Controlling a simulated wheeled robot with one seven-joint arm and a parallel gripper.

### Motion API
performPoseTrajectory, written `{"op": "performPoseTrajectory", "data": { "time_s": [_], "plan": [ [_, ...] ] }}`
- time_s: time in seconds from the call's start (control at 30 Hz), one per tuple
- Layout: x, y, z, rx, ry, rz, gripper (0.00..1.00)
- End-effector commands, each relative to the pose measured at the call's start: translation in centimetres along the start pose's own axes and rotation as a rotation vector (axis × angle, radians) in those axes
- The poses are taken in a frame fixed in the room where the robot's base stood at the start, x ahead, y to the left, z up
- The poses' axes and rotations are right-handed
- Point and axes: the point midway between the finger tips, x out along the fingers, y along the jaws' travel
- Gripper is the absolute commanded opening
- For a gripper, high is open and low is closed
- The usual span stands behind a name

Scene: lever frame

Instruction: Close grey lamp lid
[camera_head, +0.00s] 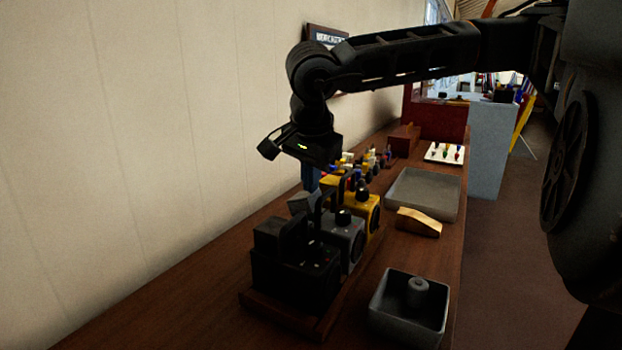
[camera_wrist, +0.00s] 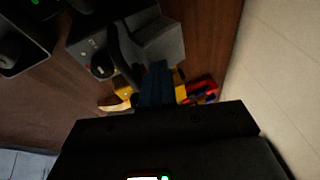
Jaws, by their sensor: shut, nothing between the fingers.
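The grey lamp (camera_head: 343,240) stands between a black lamp and a yellow lamp on a wooden base. It has a black knob on top and a black handle. A grey flap, seemingly its lid (camera_head: 299,203), sticks out on the wall side, tilted and apparently open. In the wrist view the grey lamp (camera_wrist: 92,45) is at the upper left, with the lid (camera_wrist: 163,42) to its right. My gripper (camera_head: 311,182) points down above and behind the lid. Its blue fingers (camera_wrist: 157,82) are shut and empty, and appear close to the lid; contact cannot be told.
The black lamp (camera_head: 290,275) stands in front and the yellow lamp (camera_head: 364,207) behind, both close to the grey one. Several small coloured items lie further back. A grey tray (camera_head: 425,178), a wooden block (camera_head: 418,222) and a grey box (camera_head: 400,325) are right. The wall (camera_head: 130,130) bounds the left.

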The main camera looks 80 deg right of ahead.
Motion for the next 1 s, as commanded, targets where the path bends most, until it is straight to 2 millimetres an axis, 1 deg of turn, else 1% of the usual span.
{"op": "performPoseTrajectory", "data": {
  "time_s": [0.03, 0.4, 0.57, 0.83, 1.0],
  "plan": [
    [1.0, 1.3, 0.3, -0.002, -0.007, 0.039, 0.0],
    [1.0, 1.3, 0.3, -0.002, -0.008, 0.039, 0.0],
    [1.2, 0.9, 0.4, -0.002, -0.007, 0.039, 0.0],
    [1.6, -0.3, 0.7, -0.002, -0.012, 0.034, 0.0],
    [1.1, -0.6, 0.7, -0.001, -0.013, 0.032, 0.0]
  ]
}}
